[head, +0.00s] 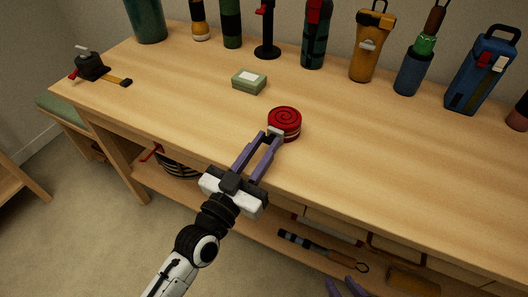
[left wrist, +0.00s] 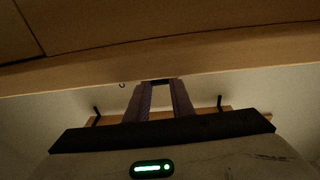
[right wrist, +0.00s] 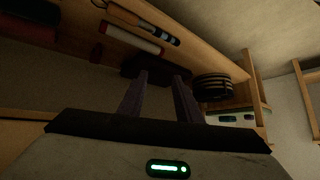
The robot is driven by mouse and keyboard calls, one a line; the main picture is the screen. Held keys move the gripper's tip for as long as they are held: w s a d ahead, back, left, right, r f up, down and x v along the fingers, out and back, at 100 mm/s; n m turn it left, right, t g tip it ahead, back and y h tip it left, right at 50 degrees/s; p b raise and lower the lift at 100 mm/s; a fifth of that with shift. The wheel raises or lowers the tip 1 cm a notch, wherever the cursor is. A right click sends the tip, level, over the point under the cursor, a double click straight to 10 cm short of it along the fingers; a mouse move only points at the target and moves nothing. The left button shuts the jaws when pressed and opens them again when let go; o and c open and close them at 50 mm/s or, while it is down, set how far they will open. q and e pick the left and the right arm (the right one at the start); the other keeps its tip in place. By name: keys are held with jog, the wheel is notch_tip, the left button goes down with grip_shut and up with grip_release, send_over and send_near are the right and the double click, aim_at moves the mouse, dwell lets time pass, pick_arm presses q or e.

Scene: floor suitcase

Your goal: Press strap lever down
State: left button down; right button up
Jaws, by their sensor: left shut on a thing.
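A red coiled strap (head: 285,120) with a spiral top lies near the front edge of the table, with a small pale metal piece at its near left side. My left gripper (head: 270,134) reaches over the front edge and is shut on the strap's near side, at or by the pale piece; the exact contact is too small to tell. In the left wrist view only a dark piece shows between its fingertips (left wrist: 158,82). A black device with a grey lever and yellow-brown strap (head: 90,66) sits at the table's far left. My right gripper (right wrist: 160,75) is open and empty, below the table edge.
A green box (head: 249,82) lies behind the red coil. Several bottles and flasks stand along the back, including an orange one (head: 371,45) and a blue one (head: 482,75). A lower shelf (head: 300,240) holds tools. The table's middle right is clear.

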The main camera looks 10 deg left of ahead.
pick_arm(q)
jog(key=shift+f+t+b, duration=0.4)
jog(key=shift+f+b, duration=0.15)
jog(key=shift+b, duration=0.5)
jog(key=shift+r+b, duration=0.15)
jog(key=shift+b, duration=0.15)
jog(key=shift+r, duration=0.1)
jog(key=c, duration=1.5)
grip_release()
jog(key=shift+s, duration=0.15)
jog(key=v, duration=1)
jog(key=shift+a+f+p, duration=0.1)
jog(key=shift+f+p, duration=0.2)
